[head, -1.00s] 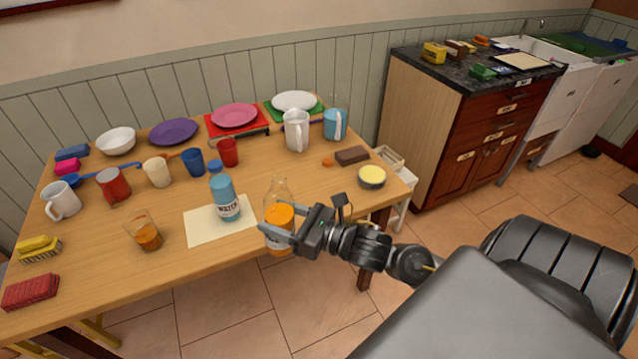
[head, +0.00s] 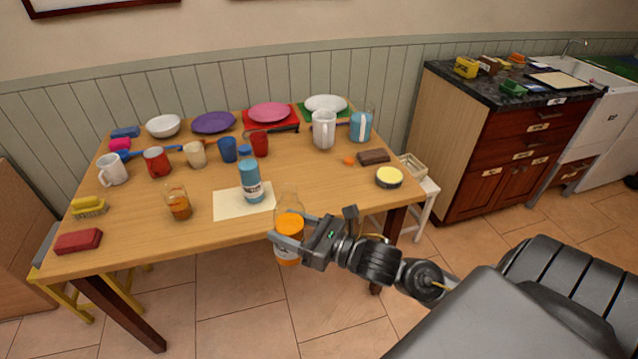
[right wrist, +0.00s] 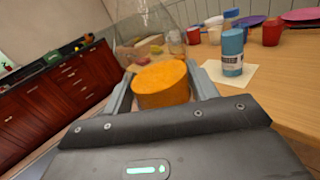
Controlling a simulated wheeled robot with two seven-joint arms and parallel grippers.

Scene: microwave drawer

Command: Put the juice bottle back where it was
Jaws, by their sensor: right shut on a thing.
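The juice bottle (head: 288,238) is clear with orange juice inside. My right gripper (head: 291,238) is shut on it and holds it upright at the table's front edge. In the right wrist view the juice bottle (right wrist: 162,84) sits between the two fingers (right wrist: 162,92). Whether its base touches anything is not clear. A blue water bottle (head: 250,182) stands on a cream mat (head: 229,205) on the table, to the left of the juice bottle. A glass with some orange-brown drink (head: 179,206) stands left of the mat. My left gripper is not in view.
The wooden table (head: 330,185) has bare room right of the mat. Several cups and plates stand along its back. A round tin (head: 389,178) and a brown block (head: 373,157) lie at the right. A counter (head: 500,140) stands beyond.

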